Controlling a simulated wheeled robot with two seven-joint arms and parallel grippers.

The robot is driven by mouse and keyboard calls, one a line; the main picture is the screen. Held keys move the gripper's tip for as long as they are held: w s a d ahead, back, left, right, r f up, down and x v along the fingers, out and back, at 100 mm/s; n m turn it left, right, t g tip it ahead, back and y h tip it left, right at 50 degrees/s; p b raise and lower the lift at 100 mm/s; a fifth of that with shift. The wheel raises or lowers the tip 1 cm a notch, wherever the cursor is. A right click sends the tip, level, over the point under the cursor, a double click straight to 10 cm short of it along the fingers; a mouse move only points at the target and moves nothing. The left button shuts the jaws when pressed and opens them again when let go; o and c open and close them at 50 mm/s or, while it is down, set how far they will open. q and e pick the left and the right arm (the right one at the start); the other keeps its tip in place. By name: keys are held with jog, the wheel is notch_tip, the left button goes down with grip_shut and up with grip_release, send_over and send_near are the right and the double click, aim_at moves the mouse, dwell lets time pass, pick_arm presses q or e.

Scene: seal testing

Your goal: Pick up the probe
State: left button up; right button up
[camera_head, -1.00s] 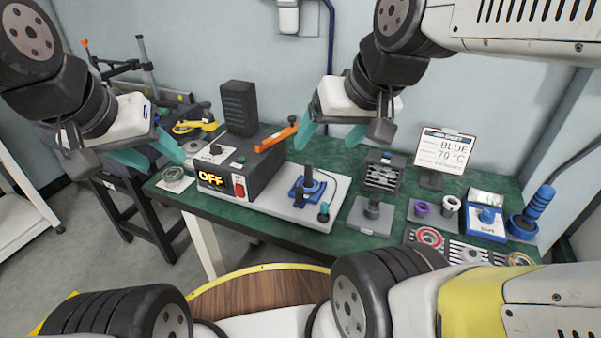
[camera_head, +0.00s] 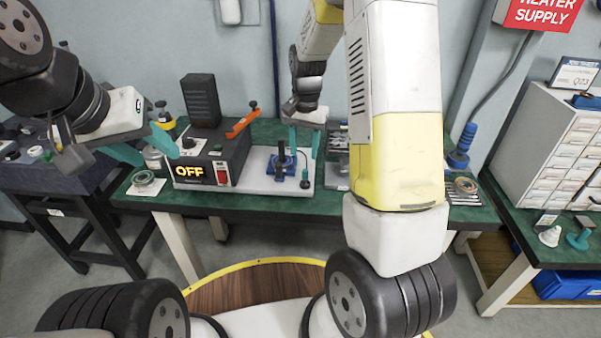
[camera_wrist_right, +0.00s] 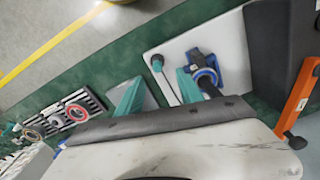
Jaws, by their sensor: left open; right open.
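A small dark probe-like piece with a thin cable (camera_wrist_right: 157,63) stands on the white plate (camera_wrist_right: 167,46) in the right wrist view. In the head view it shows near the plate's right end (camera_head: 305,180). A blue stand with a dark upright handle (camera_head: 281,165) is beside it; it also shows in the right wrist view (camera_wrist_right: 206,72). I cannot tell for certain which is the probe. My right gripper (camera_head: 304,142) is open and empty above the plate's right part; its fingers also show in the wrist view (camera_wrist_right: 158,92). My left gripper (camera_head: 146,147) is open and empty, left of the heater box.
A rack of rings (camera_wrist_right: 66,115) lies further along the green bench (camera_head: 345,208). A blue-handled tool (camera_head: 462,145) stands right. A drawer cabinet (camera_head: 545,140) is far right.

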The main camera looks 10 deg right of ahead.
aim_at(306, 170)
jog(key=shift+d+f, duration=0.2)
jog(key=shift+f, duration=0.9)
notch_tip(306, 170, down, 7)
jog(key=shift+w+d+f, duration=0.1)
jog(key=shift+w+f, duration=0.05)
jog(key=shift+f, duration=0.05)
grip_shut()
